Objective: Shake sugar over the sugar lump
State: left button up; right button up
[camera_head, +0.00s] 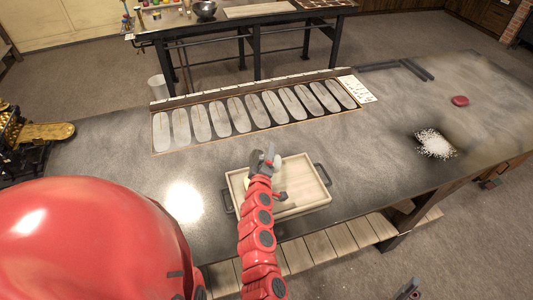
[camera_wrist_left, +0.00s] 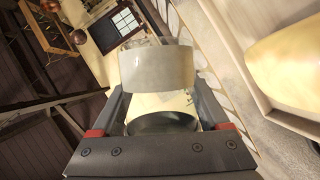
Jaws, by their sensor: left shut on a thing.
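My left gripper (camera_head: 272,172) is over the wooden tray (camera_head: 314,201) on the bench. It is shut on a cream shaker with a grey-white cylindrical end (camera_wrist_left: 157,67), which sits between the fingers in the left wrist view. The arm and fingers hide most of it in the head view. A smooth cream lump (camera_wrist_left: 295,65), apparently the sugar lump, shows at the right of the left wrist view, close to the tray wall. In the head view it is largely hidden by my gripper. A dark grey part with red (camera_head: 408,289) at the bottom edge seems to be my right gripper; its jaws are unclear.
A long rack of oval moulds (camera_head: 257,115) lies behind the tray. White powder (camera_head: 436,144) is heaped on the bench at the right, with a small red object (camera_head: 460,101) beyond. A brass machine (camera_head: 40,133) stands at the far left.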

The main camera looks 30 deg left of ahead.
pick_arm(q)
jog(key=b, duration=0.1)
jog(key=s+n+b, duration=0.1)
jog(key=shift+d+f+t+b, duration=0.25)
jog(key=shift+t+b, duration=0.05)
jog(key=shift+b, duration=0.1)
jog(key=n+b, duration=0.1)
jog(key=b, duration=0.1)
jog(key=w+n+b, duration=0.1)
jog(key=b, duration=0.1)
jog(key=shift+a+f+t, duration=0.1)
jog(key=shift+f+t, duration=0.2)
jog(key=shift+t, duration=0.1)
jog(key=n+b, duration=0.1)
jog(key=n+t+b, duration=0.1)
jog(key=b, duration=0.1)
jog(key=shift+d+r, duration=0.2)
jog(key=shift+r, duration=0.05)
jog(key=shift+w+r+n+y+b, duration=0.1)
jog(key=shift+r+n+y+b, duration=0.15)
jog(key=shift+n+b, duration=0.6)
jog(key=shift+s+d, duration=0.45)
jog(key=shift+d, duration=0.05)
jog(key=shift+s+d, duration=0.85)
jog(key=shift+d, duration=0.2)
